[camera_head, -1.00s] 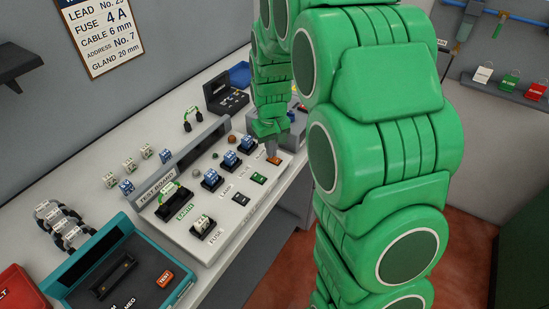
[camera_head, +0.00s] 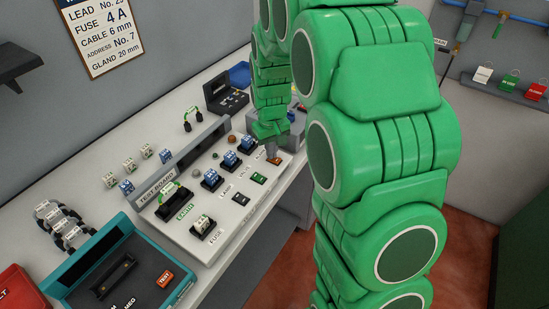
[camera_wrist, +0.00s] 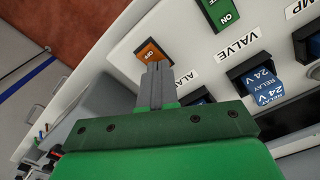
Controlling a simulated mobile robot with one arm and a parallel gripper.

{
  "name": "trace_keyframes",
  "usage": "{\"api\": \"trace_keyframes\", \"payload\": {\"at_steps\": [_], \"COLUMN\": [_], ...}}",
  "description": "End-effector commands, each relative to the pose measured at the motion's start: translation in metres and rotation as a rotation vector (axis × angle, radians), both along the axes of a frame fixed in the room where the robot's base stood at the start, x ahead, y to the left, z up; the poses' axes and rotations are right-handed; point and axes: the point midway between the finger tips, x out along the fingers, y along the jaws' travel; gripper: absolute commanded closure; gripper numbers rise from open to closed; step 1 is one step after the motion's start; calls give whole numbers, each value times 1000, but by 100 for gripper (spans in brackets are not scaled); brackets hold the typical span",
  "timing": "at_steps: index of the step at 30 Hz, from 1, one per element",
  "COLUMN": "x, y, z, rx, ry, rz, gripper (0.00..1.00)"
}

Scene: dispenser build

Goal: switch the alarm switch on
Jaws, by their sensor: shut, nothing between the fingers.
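The alarm switch (camera_wrist: 151,48) is an orange rocker on the pale test board, beside a partly hidden label starting "ALA". In the wrist view, the tips of my gripper (camera_wrist: 156,70) are shut, with nothing between them. They are at the near edge of the rocker and overlap its lower part. I cannot tell whether they touch it. The lettering on the rocker is partly covered and too small to read surely. In the head view, the orange switch (camera_head: 274,161) shows at the board's far right end, just under my gripper (camera_head: 271,152).
A green valve switch (camera_wrist: 221,10) reading "ON" sits beside the alarm switch. Blue 24 V relays (camera_wrist: 265,85) stand in black sockets nearby. A teal tester (camera_head: 128,275) lies at the bench's left. The red floor beyond the bench edge is clear.

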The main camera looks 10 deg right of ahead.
Motion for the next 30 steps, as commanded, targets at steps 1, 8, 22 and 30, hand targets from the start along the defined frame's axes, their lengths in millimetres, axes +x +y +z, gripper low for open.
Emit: {"api": "trace_keyframes", "payload": {"at_steps": [1, 8, 22, 30], "x": [0, 0, 0, 1], "y": [0, 0, 0, 0], "z": [2, 15, 44, 61], "rx": [0, 0, 0, 0], "ry": [-1, 1, -1, -4], "rz": [0, 0, 0, 0], "gripper": [100, 100, 100, 100]}}
